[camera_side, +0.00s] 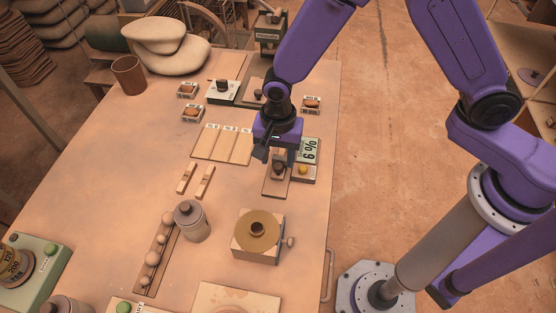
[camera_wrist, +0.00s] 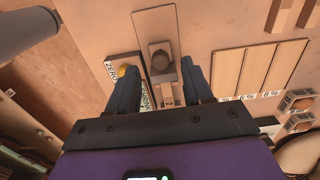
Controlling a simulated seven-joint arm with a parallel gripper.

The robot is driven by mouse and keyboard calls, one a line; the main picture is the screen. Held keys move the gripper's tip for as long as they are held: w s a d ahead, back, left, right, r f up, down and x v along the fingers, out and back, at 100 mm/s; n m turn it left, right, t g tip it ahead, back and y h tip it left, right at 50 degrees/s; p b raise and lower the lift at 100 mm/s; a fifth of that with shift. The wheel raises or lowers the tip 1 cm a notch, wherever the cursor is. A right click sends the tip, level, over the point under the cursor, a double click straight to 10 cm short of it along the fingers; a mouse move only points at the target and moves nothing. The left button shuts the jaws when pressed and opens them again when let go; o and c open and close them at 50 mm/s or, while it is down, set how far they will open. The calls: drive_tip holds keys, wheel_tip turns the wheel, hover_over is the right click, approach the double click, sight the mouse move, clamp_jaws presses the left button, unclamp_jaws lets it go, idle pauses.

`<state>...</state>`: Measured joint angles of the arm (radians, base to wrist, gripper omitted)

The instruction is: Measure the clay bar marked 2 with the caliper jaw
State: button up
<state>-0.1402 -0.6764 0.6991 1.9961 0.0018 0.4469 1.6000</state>
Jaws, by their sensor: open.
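A narrow clay bar (camera_wrist: 168,95) with a small mark that looks like a 2 lies on the caliper board, end to the dark knob, in the wrist view. The caliper board (camera_wrist: 153,22) has a round dark knob (camera_wrist: 160,61); the board also shows in the side view (camera_side: 274,187). My gripper (camera_wrist: 159,68) is open, with one finger on each side of the bar and knob. I cannot tell its height above them. In the side view my gripper (camera_side: 275,154) hangs over the far end of the board and hides the bar there.
A display (camera_side: 309,150) with a yellow button (camera_side: 303,168) stands right beside the caliper. Two loose bars (camera_side: 195,181) lie to the left. A three-strip board (camera_side: 222,144) with labels lies left of my gripper. A round brown-topped device (camera_side: 258,230) stands nearer the front.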

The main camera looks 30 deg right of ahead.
drive_tip(key=shift+f, duration=1.4)
clamp_jaws()
drive_tip(key=shift+s+a, duration=0.85)
unclamp_jaws()
drive_tip(key=shift+r, duration=0.1)
drive_tip(key=shift+w+r, duration=0.1)
drive_tip(key=shift+r, duration=0.25)
wheel_tip(320, 180, up, 16)
drive_tip(key=shift+r, duration=0.25)
